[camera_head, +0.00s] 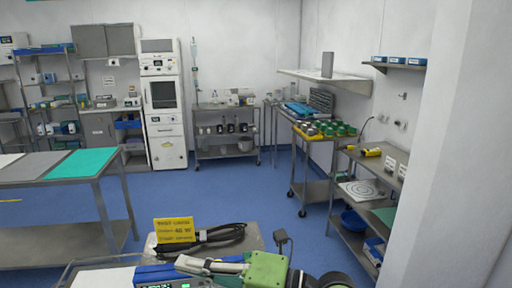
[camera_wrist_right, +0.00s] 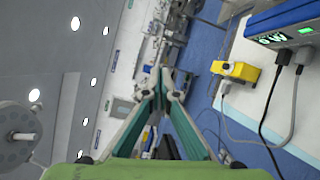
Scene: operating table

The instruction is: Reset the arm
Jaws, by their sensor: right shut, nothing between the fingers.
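My right gripper (camera_head: 186,263) is at the bottom of the head view, its grey fingers pointing left from a green arm link (camera_head: 265,270). In the right wrist view its two long fingers (camera_wrist_right: 162,78) meet at the tips, and nothing is between them. In the head view it is in front of a metal surface with a yellow label (camera_head: 174,231) and a coil of black cable (camera_head: 205,240). My left gripper is not in view.
A blue device with a lit display (camera_head: 165,276) is close to the right gripper; it also shows in the right wrist view (camera_wrist_right: 285,22), with cables. A table with grey and green mats (camera_head: 75,164) is at left. Blue floor (camera_head: 245,190) is open in the middle.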

